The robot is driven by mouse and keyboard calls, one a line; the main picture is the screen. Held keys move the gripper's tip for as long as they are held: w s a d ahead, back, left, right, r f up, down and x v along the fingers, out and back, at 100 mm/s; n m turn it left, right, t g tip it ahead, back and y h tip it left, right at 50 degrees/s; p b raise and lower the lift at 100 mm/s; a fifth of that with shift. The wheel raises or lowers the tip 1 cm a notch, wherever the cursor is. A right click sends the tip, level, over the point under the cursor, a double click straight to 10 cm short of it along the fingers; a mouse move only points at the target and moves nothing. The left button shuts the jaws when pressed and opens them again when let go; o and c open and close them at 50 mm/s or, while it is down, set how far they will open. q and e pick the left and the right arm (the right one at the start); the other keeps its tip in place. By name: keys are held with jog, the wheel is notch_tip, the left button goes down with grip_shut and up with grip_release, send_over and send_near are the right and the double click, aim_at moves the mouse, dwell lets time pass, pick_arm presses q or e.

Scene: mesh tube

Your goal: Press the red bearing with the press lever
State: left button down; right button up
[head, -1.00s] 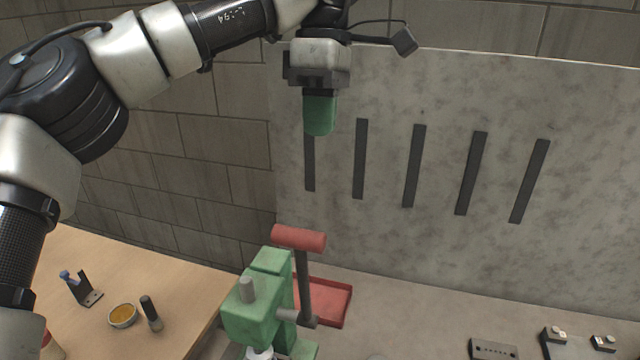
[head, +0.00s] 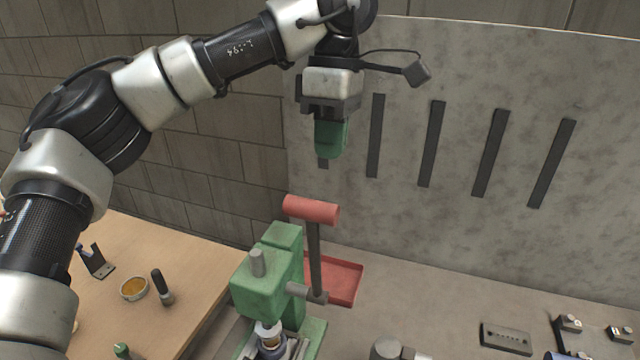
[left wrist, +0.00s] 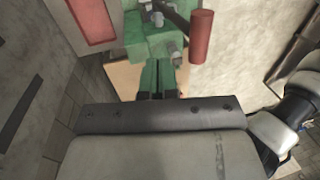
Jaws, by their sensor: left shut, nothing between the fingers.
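The green press (head: 268,285) stands on the grey bench at the lower middle of the head view. Its lever (head: 315,262) stands up on the press's right side, topped by a red cylindrical handle (head: 311,209). In the left wrist view, the press (left wrist: 150,45) and red handle (left wrist: 201,38) show beyond the fingers. My left gripper (head: 329,155) points down with green fingers, shut and empty, above the handle and apart from it. It also shows in the left wrist view (left wrist: 157,82). A silver and dark part (head: 268,335) sits under the ram; I cannot make out a red bearing. My right gripper is out of view.
A red tray (head: 346,280) lies behind the lever. A wooden table (head: 190,255) at left holds a bowl (head: 134,288), a dark-handled tool (head: 162,287) and a bracket (head: 98,262). A block with holes (head: 506,338) lies at right. The slotted wall panel (head: 460,90) stands behind.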

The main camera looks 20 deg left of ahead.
pick_arm(q)
jog(key=s+f+p, duration=0.1)
jog(key=s, duration=0.1)
jog(key=s+f+p, duration=0.1)
jog(key=s+f, duration=0.1)
jog(key=shift+a+f, duration=0.1)
jog(key=shift+f, duration=0.15)
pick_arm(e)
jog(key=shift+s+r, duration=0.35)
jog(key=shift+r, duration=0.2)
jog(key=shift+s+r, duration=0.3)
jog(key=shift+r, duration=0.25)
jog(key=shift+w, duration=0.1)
